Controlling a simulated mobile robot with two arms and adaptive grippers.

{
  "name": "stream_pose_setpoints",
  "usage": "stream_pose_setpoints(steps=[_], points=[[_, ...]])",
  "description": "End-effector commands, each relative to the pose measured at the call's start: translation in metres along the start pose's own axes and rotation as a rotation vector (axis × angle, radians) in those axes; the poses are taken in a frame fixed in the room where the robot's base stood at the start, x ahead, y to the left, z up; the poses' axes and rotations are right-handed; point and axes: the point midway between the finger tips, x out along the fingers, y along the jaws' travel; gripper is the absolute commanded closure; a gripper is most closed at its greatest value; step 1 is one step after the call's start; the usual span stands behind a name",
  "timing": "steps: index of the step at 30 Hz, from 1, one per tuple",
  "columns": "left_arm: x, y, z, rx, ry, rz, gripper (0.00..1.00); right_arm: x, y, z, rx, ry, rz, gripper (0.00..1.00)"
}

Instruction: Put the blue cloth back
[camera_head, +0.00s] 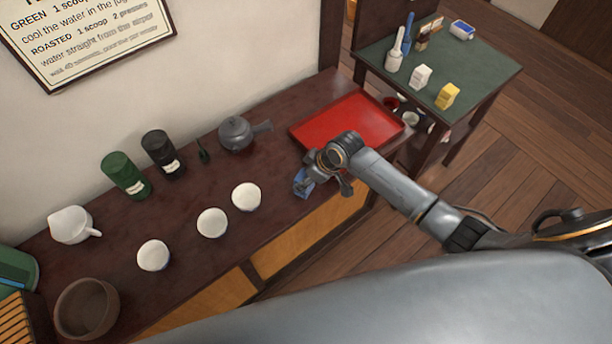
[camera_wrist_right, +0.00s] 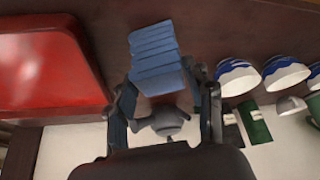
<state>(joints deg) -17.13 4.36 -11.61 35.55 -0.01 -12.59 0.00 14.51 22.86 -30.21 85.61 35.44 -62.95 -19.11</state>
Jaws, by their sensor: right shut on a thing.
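The blue cloth (camera_head: 303,182) is a small folded bundle at the front edge of the dark counter, just left of the red tray. In the right wrist view the cloth (camera_wrist_right: 154,58) shows its stacked folds between the fingertips. My right gripper (camera_head: 322,178) is shut on the cloth, over the counter's front edge; I cannot tell whether the cloth touches the counter. The gripper hides part of the cloth in the head view. My left gripper is not in view.
The red tray (camera_head: 352,124) lies right of the gripper. A grey teapot (camera_head: 236,134), white cups (camera_head: 246,196), a green canister (camera_head: 126,175), a black canister (camera_head: 161,153), a white pitcher (camera_head: 72,225) and a brown bowl (camera_head: 86,307) stand on the counter. A green-topped table (camera_head: 440,65) stands behind right.

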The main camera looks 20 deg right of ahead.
Motion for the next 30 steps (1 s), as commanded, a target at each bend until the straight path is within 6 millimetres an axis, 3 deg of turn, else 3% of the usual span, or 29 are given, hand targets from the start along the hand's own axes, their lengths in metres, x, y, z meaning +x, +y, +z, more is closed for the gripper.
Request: stream_pose_setpoints(steps=[11,12,15,25,30], points=[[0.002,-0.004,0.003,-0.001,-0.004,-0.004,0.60,0.005,0.000,0.002,0.000,0.000,0.000,0.73],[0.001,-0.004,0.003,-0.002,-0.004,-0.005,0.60,0.004,0.000,0.002,0.000,0.000,0.001,0.42],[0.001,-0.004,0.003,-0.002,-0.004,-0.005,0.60,0.004,0.000,0.002,0.000,0.000,0.000,0.25],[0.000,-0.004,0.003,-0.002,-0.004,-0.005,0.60,0.002,0.000,0.001,-0.001,0.001,0.000,0.25],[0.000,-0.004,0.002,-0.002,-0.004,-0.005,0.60,-0.013,0.001,0.001,-0.002,0.001,0.002,0.25]])
